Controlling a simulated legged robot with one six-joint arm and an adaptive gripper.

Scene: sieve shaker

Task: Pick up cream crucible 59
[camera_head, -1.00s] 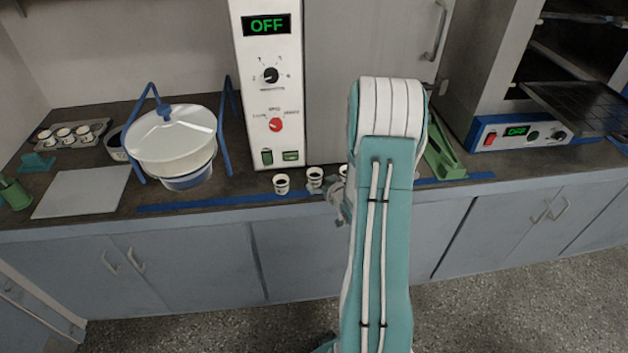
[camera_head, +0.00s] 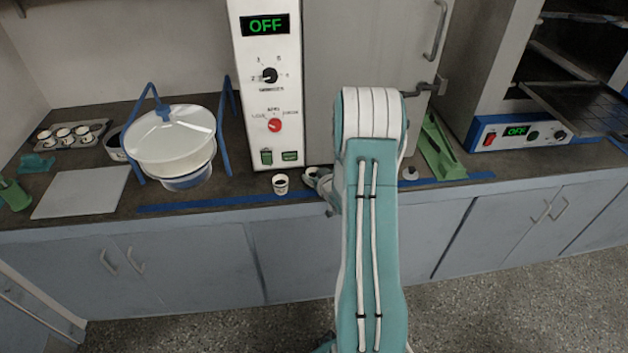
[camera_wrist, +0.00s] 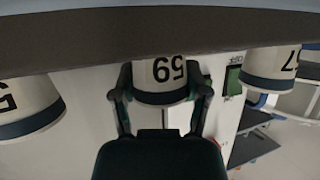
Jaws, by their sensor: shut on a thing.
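Cream crucible 59 (camera_wrist: 160,72) is white-cream with a dark band and shows upside down in the wrist view. My gripper (camera_wrist: 163,88) is shut on it, with one dark finger on each side. The crucible's base meets the dark counter edge in the picture; I cannot tell if there is a gap. In the head view my gripper (camera_head: 325,187) is at the counter front, mostly hidden by my arm. A crucible (camera_head: 311,173) partly shows beside it, its number unreadable.
Crucible 57 (camera_wrist: 275,62) stands on one side of the held one, and another crucible (camera_wrist: 28,108) on the other. The furnace (camera_head: 268,100) stands close behind. A white lidded pot (camera_head: 172,140) is at left, and a green tool (camera_head: 440,150) at right.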

